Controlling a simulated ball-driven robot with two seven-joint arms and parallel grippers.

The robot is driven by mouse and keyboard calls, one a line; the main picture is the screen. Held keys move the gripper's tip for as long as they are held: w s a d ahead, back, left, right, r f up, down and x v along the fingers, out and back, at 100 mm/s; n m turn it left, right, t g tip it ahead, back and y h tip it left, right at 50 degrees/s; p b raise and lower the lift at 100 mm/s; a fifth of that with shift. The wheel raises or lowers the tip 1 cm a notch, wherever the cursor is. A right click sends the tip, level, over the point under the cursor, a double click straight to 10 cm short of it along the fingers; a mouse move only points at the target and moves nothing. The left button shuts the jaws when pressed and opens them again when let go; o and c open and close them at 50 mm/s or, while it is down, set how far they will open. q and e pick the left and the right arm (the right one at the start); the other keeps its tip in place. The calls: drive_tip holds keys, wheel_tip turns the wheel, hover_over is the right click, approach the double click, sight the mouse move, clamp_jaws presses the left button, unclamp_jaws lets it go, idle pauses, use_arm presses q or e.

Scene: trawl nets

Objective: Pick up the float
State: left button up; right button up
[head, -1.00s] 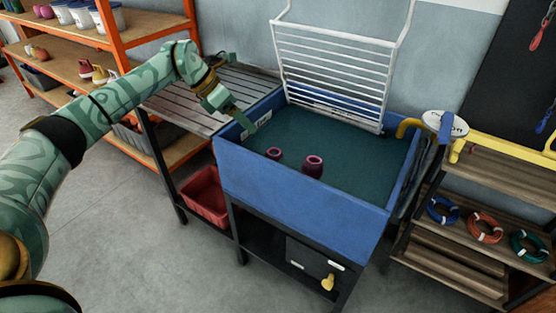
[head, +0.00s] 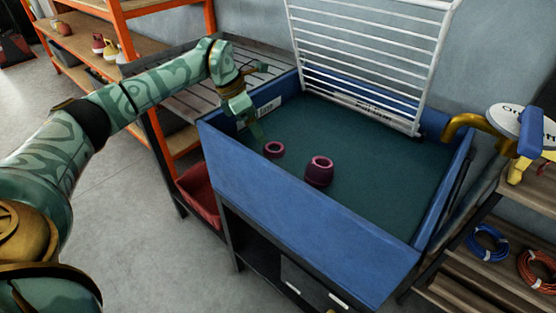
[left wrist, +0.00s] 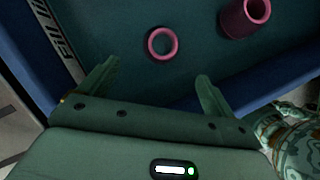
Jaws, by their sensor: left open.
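Two purple-pink hollow pieces are in the blue tub (head: 290,200); I cannot tell which the task calls the float. The smaller, ring-like one (head: 274,155) is on the left, and the taller, thick-walled one (head: 318,181) is to its right. My left gripper (head: 259,133) is over the tub's left part, close to the smaller piece. In the left wrist view the gripper (left wrist: 159,70) is open and empty. The ring (left wrist: 149,47) lies beyond the gap between its fingertips, and the taller piece (left wrist: 234,23) is further right. My right gripper is not in view.
A white wire rack (head: 365,60) stands at the tub's back edge. A slatted bench (head: 190,105) adjoins its left side, with a red bin (head: 198,195) below. A yellow hooked tool (head: 462,124) is by the right wall. The tub floor around the pieces is clear.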

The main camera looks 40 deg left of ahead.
sight(267, 147)
use_arm(q)
drive_tip(key=b+x, duration=0.2)
drive_tip(key=x, duration=0.6)
drive_tip(key=b+x, duration=0.3)
drive_tip(key=x, duration=0.2)
drive_tip(key=shift+s+a+f, duration=0.1)
drive_tip(key=shift+a, duration=0.05)
drive_tip(key=shift+f, duration=0.1)
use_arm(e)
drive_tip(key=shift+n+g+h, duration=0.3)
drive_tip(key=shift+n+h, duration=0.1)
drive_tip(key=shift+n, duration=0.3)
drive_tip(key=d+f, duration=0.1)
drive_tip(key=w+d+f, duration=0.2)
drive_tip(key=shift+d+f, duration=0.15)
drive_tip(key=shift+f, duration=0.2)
use_arm(q)
drive_tip(key=c, duration=1.3)
drive_tip(key=shift+o, duration=0.2)
drive_tip(key=shift+r, duration=0.3)
